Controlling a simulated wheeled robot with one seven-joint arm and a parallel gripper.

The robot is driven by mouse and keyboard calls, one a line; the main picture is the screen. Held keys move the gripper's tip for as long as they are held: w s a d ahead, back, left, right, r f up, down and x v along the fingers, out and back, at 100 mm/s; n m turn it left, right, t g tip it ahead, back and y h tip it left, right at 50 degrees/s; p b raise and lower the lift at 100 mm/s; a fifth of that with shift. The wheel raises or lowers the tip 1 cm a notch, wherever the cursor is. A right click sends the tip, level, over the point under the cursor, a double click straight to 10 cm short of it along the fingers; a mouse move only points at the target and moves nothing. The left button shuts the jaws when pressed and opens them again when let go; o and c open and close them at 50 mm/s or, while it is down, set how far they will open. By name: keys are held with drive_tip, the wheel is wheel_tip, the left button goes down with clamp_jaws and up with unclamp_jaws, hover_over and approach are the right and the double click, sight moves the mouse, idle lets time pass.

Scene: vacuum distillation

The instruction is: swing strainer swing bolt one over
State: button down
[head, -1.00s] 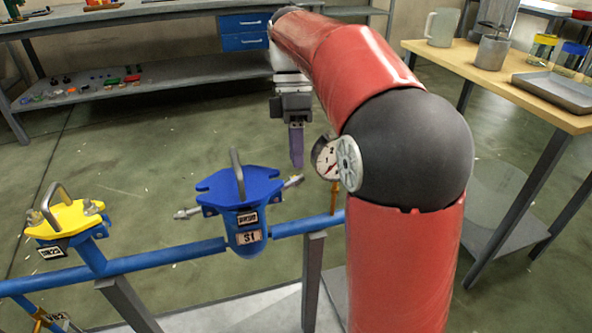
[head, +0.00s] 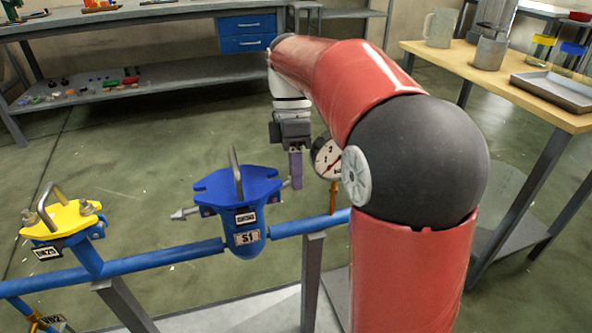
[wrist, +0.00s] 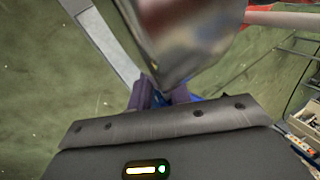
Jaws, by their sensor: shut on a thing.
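The blue strainer S1 (head: 246,215) stands in the blue pipe line, its lid with a grey handle (head: 235,172) on top. One swing bolt (head: 186,213) sticks out to the left of the lid. The right swing bolt (head: 285,184) sticks out on the other side, mostly hidden at its outer end by my gripper. My gripper (head: 296,184) points down there, its purple fingers shut on that right bolt. In the wrist view the fingers (wrist: 160,95) show partly, with a bit of blue between them. A blurred grey metallic shape covers the upper middle.
A pressure gauge (head: 327,158) stands just right of my gripper. A yellow-lidded strainer (head: 62,222) is on the same blue pipe (head: 180,256) at left. A wooden table (head: 470,62) with a metal tray (head: 553,92) is at right.

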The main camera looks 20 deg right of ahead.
drive_tip(key=shift+a+r+h+p, duration=0.2)
drive_tip(key=shift+r+h+p, duration=0.15)
drive_tip(key=shift+p, duration=0.15)
drive_tip(key=shift+a+r+h, duration=0.15)
drive_tip(key=shift+a+h, duration=0.05)
drive_tip(key=shift+h, duration=0.25)
drive_tip(key=shift+a+r+m+h, duration=0.15)
drive_tip(key=shift+a+m+h, duration=0.1)
drive_tip(key=shift+h, duration=0.35)
drive_tip(key=shift+a+r+m+h, duration=0.1)
drive_tip(key=shift+a+m+h, duration=0.1)
drive_tip(key=shift+h, duration=0.4)
drive_tip(key=c, duration=1.5)
unclamp_jaws()
drive_tip(key=shift+c, duration=0.2)
drive_tip(key=v, duration=0.7)
drive_tip(key=shift+w+r, duration=0.15)
drive_tip(key=shift+r, duration=0.2)
